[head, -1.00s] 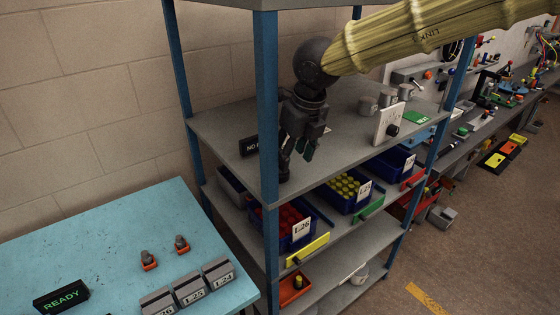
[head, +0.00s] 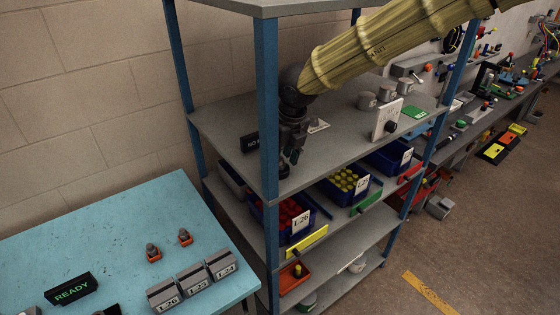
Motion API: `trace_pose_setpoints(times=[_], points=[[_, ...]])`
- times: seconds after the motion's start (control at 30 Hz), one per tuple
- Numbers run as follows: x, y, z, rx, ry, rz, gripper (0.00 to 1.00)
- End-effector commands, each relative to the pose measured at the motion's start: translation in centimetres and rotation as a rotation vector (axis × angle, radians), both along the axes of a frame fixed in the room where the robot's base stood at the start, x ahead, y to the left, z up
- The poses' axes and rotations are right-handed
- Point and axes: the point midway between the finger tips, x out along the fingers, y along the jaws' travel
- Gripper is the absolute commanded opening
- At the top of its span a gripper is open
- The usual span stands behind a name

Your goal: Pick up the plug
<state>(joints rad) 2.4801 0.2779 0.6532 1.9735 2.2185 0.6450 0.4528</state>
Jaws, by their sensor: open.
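My gripper (head: 291,145) is open and points down over the front left of the upper grey shelf, just right of the blue front post. A small dark round thing (head: 284,171) sits on the shelf just below the fingertips; it may be the plug, but it is too small and dark to be sure. I cannot tell whether the fingers touch it. Other plug-like pieces show: a yellow one in an orange tray (head: 290,284) on a lower shelf, red ones (head: 289,214) in the L26 bin and yellow ones (head: 345,180) in the L25 bin.
The blue post (head: 266,110) stands close left of my gripper. A black sign (head: 250,143), a white box with a black knob (head: 386,121) and grey cylinders (head: 367,100) stand on the shelf. A blue table (head: 110,235) with labelled grey blocks is at left.

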Motion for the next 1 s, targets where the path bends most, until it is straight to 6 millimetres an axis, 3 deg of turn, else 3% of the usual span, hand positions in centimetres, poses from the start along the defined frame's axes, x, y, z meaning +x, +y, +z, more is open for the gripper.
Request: trace_pose_setpoints(times=[0.17, 0.4, 0.47, 0.8, 1.0], points=[[0.0, 0.0, -0.1, 0.000, 0.000, 0.000, 0.51], [0.0, 0.0, 0.0, 0.000, 0.000, 0.000, 0.09], [0.0, 0.0, 0.0, 0.000, 0.000, 0.000, 0.01], [0.0, 0.0, 0.2, 0.001, -0.002, 0.000, 0.00], [0.1, 0.0, 1.5, 0.002, -0.002, -0.001, 0.00]])
